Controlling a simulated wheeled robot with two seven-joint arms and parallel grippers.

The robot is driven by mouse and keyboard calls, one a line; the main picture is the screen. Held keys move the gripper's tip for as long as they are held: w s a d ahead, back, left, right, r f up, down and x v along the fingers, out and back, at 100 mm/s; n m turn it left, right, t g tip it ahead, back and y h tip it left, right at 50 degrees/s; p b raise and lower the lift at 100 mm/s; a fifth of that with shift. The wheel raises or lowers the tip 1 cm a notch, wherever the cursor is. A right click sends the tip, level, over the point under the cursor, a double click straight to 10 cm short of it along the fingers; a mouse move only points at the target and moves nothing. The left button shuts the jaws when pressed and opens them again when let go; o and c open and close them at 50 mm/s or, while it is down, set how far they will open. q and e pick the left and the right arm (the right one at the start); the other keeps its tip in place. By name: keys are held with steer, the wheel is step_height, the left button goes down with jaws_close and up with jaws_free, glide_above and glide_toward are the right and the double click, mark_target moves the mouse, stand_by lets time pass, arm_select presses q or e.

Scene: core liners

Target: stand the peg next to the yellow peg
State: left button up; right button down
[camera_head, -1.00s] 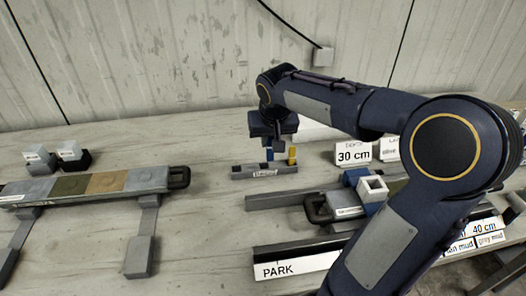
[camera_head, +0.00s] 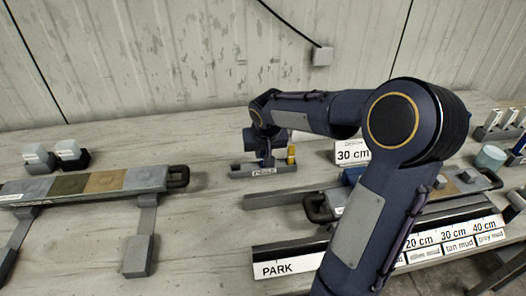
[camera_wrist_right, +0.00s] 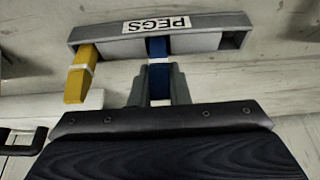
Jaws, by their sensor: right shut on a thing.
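The yellow peg (camera_head: 291,154) stands upright at the right end of the grey rack labelled PEGS (camera_head: 240,171). In the right wrist view the yellow peg (camera_wrist_right: 80,77) is left of my fingers, with a pale band around it, and the rack (camera_wrist_right: 225,20) is at the top. My right gripper (camera_wrist_right: 158,84) is shut on the blue peg (camera_wrist_right: 157,48), whose far end meets the rack's middle part. In the head view the right gripper (camera_head: 266,158) is low over the rack, just left of the yellow peg. How deep the blue peg sits is hidden. My left gripper is not in view.
A 30 cm sign (camera_head: 351,152) stands right of the rack. A PARK rail (camera_head: 300,264) and a core tray (camera_head: 320,208) lie in front. Another core liner (camera_head: 100,184) lies at the left. Bare table lies between the left liner and the rack.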

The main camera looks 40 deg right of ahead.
steer(key=c, duration=1.4)
jaws_free()
steer(key=shift+f, duration=0.1)
steer(key=shift+r+p, duration=0.3)
steer(key=shift+r, duration=0.05)
steer(key=v, duration=1.1)
steer(key=s+a+f+n+y, duration=0.1)
steer(key=s+a+f+y, duration=0.1)
steer(key=s+a, duration=0.3)
steer(key=s+a+f+n+t+y, duration=0.1)
steer(key=s+a+f+y, duration=0.1)
steer(key=s+a, duration=0.4)
steer(key=s+a+f+n+y, duration=0.2)
steer(key=s+a, duration=0.3)
steer(key=s, duration=0.3)
steer(key=shift+s+a+f+t, duration=0.1)
steer(key=shift+s+f+t, duration=0.1)
steer(key=shift+f, duration=0.25)
steer(key=shift+s+a+f+t, duration=0.1)
steer(key=shift+f+t, duration=0.1)
steer(key=shift+f, duration=0.2)
